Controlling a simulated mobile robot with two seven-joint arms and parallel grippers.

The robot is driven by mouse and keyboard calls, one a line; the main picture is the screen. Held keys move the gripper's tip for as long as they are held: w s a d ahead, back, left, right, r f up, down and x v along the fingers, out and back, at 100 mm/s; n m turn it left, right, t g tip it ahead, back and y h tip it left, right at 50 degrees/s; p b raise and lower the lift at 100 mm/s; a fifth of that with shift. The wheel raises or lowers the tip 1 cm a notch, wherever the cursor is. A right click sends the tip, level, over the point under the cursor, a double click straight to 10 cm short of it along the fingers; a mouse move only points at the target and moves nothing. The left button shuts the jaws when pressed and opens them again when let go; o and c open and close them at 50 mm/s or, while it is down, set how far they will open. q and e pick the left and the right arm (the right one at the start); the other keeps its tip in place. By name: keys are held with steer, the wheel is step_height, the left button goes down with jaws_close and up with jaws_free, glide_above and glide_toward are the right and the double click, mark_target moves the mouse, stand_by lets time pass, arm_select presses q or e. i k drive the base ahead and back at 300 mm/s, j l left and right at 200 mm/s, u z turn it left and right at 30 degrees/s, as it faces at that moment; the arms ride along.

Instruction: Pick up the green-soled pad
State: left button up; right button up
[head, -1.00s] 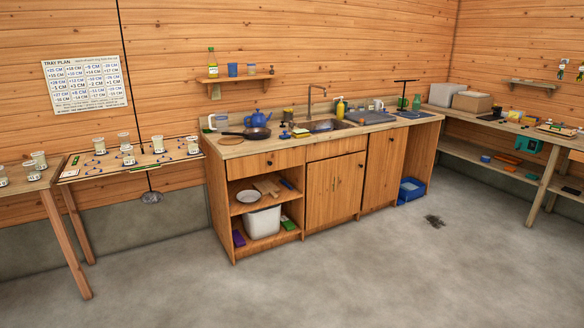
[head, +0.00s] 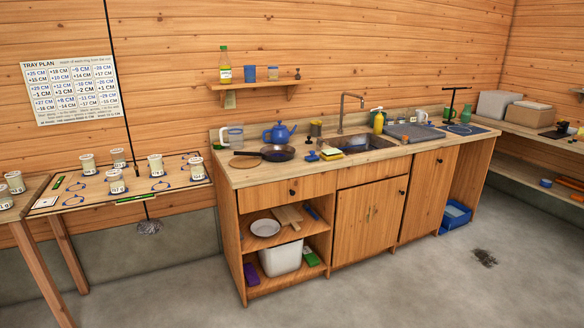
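A small yellow pad with a darker, greenish underside (head: 330,153) lies on the counter (head: 243,177) at the front left edge of the sink (head: 352,146). It looks like the green-soled pad, though its underside is too small to make out well. Small blue items (head: 311,156) lie just left of it. Neither of my grippers is in view.
A frying pan (head: 277,153) and a blue kettle (head: 280,132) stand left of the pad. A yellow bottle (head: 379,121) stands behind the sink. A table with several labelled jars (head: 156,165) is at left. The floor (head: 400,290) before the cabinet is clear.

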mark_target(312, 158)
steer(key=i+z, duration=0.1)
steer(key=i, duration=0.4)
steer(key=i+j+z, duration=0.1)
steer(key=i, duration=0.35)
